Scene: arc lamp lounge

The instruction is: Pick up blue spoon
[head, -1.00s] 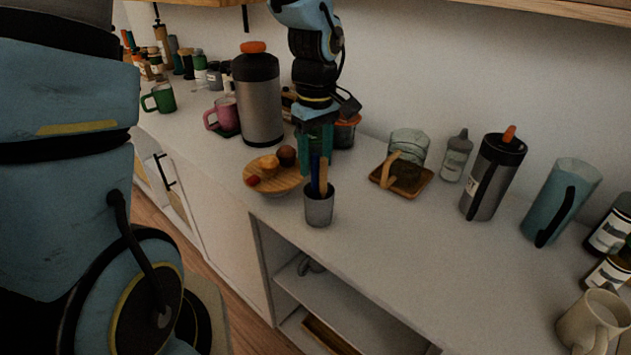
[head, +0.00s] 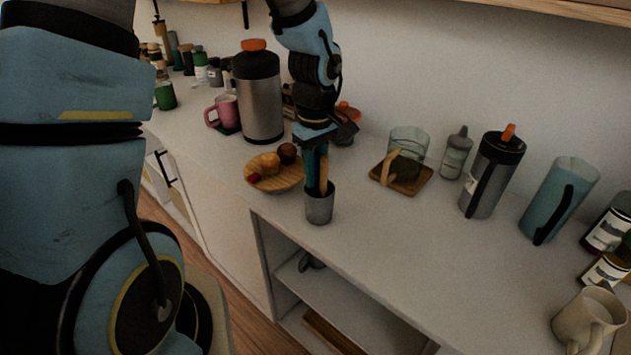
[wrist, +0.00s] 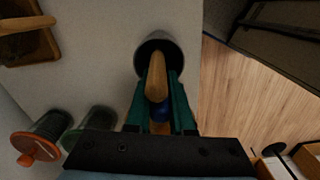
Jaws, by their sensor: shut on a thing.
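A grey cup (head: 319,209) stands upright near the counter's front edge and holds utensils. The wrist view shows the cup's dark opening (wrist: 148,46) beyond my fingertips. The blue spoon (wrist: 161,109) shows as a dark blue piece between my teal fingers. A light wooden utensil (wrist: 156,77) lies close beside it; it also rises from the cup in the head view (head: 323,172). My gripper (head: 316,176) points down just above the cup's rim. It is shut on the blue spoon; whether it also grips the wooden utensil I cannot tell.
A wooden plate with round food (head: 287,182) sits just left of the cup. A steel flask (head: 262,105) stands behind it. A glass on a wooden tray (head: 385,177) is to the right.

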